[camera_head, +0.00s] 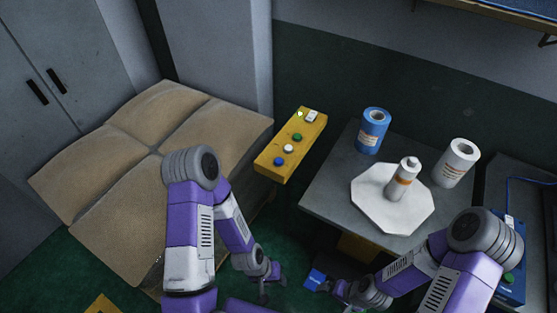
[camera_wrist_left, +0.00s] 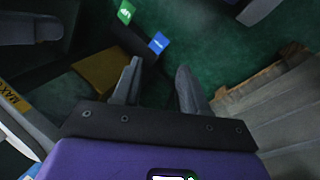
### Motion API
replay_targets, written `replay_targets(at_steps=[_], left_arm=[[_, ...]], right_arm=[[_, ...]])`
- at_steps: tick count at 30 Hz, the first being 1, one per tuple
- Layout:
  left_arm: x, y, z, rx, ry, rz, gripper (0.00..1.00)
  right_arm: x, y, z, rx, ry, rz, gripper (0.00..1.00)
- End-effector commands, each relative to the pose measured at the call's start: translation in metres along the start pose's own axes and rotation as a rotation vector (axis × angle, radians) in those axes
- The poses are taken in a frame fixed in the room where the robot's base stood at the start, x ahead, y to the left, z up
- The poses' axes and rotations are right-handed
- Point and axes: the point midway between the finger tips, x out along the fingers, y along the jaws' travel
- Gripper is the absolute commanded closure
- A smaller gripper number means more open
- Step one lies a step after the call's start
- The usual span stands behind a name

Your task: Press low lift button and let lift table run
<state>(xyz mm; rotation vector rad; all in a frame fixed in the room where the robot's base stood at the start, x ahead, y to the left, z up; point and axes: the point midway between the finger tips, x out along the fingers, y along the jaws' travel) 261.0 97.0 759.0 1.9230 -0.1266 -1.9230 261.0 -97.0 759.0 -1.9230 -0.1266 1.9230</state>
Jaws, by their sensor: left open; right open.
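A yellow control box (camera_head: 265,159) stands between the sacks and the grey table, with blue (camera_head: 278,161), white (camera_head: 288,148) and green (camera_head: 297,137) buttons in a row. A small lit green spot and a white switch (camera_head: 312,117) sit at its far end. I cannot read which button is the low lift one. The grey table (camera_head: 320,205) appears to be the lift table. My left gripper (camera_head: 270,291) is open and empty, low over the floor, well below the box; its spread fingers show in the left wrist view (camera_wrist_left: 160,88). My right gripper (camera_head: 334,290) is open near the table's front.
A blue roll (camera_head: 372,131), a white roll (camera_head: 456,163) and a bottle (camera_head: 403,180) on a white octagonal plate (camera_head: 368,205) stand on the table. Stacked tan sacks (camera_head: 110,205) fill the left. A blue tag (camera_wrist_left: 158,43) and green tag (camera_wrist_left: 125,12) lie low.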

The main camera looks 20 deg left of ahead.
Motion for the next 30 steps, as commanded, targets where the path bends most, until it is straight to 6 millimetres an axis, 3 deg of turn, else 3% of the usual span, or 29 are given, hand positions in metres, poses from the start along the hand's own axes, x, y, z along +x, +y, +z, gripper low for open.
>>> replay_targets(at_steps=[2, 10, 30], left_arm=[[0.0, 0.0, 0.0, 0.0, 0.0, 0.0, 0.6], [0.0, 0.0, 0.0, 0.0, 0.0, 0.0, 1.0], [0.0, 0.0, 0.0, 0.0, 0.0, 0.0, 1.0]], right_arm=[[0.0, 0.0, 0.0, 0.0, 0.0, 0.0, 0.02], [0.0, 0.0, 0.0, 0.0, 0.0, 0.0, 0.02], [0.0, 0.0, 0.0, 0.0, 0.0, 0.0, 0.02]])
